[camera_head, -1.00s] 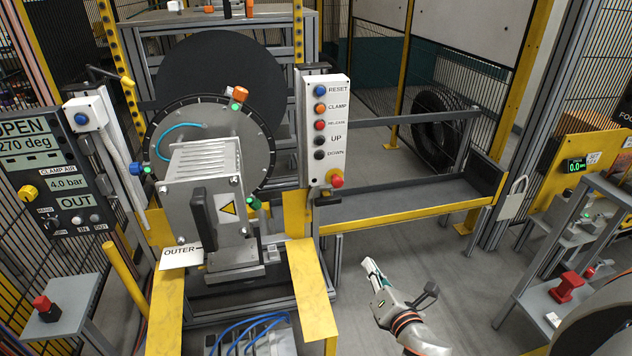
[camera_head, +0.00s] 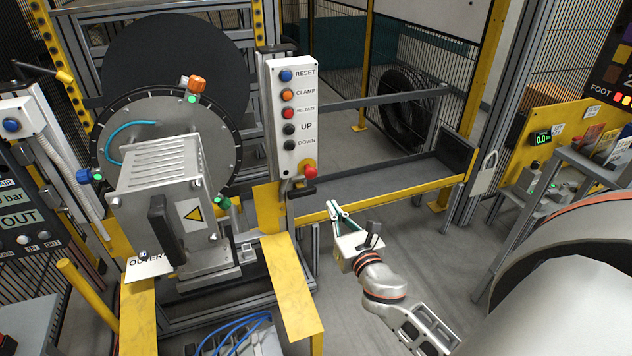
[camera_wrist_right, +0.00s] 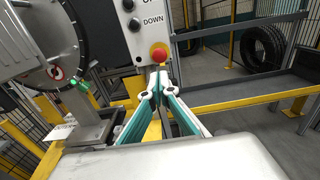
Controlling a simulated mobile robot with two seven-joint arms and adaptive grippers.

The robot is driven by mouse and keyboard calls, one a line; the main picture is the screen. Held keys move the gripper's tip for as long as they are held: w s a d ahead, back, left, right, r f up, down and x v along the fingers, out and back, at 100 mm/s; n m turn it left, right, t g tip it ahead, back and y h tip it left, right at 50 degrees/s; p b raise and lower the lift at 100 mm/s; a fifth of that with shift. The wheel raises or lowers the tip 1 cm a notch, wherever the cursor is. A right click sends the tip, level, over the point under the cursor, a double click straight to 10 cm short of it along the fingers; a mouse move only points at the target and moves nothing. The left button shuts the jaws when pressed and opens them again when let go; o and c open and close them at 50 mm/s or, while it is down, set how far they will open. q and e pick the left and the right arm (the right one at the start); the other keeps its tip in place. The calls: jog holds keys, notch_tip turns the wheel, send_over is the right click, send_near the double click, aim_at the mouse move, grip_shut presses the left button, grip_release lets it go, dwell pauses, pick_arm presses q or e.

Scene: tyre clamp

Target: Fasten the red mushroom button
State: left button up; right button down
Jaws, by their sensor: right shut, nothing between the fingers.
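The red mushroom button (camera_head: 310,172) sits on a yellow collar at the foot of the white push-button box (camera_head: 293,120). In the right wrist view the red button (camera_wrist_right: 158,54) is just beyond my fingertips. My right gripper (camera_head: 335,207) is shut and empty, below and slightly right of the button. In the right wrist view its fingertips (camera_wrist_right: 157,82) meet in a point under the button, seemingly apart from it. My left gripper is not in view.
The box also carries RESET, CLAMP, RELEASE, UP and DOWN buttons. The grey clamp unit (camera_head: 160,190) stands left of it. A yellow-edged rail (camera_head: 385,202) runs behind my gripper. A tyre (camera_head: 403,108) stands at the back. The floor right of the gripper is open.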

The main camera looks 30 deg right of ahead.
aim_at(312, 175)
jog(key=x, duration=1.1)
jog(key=shift+w, duration=0.35)
jog(key=shift+w+d, duration=0.15)
jog(key=shift+w, duration=0.4)
jog(key=shift+r, duration=0.1)
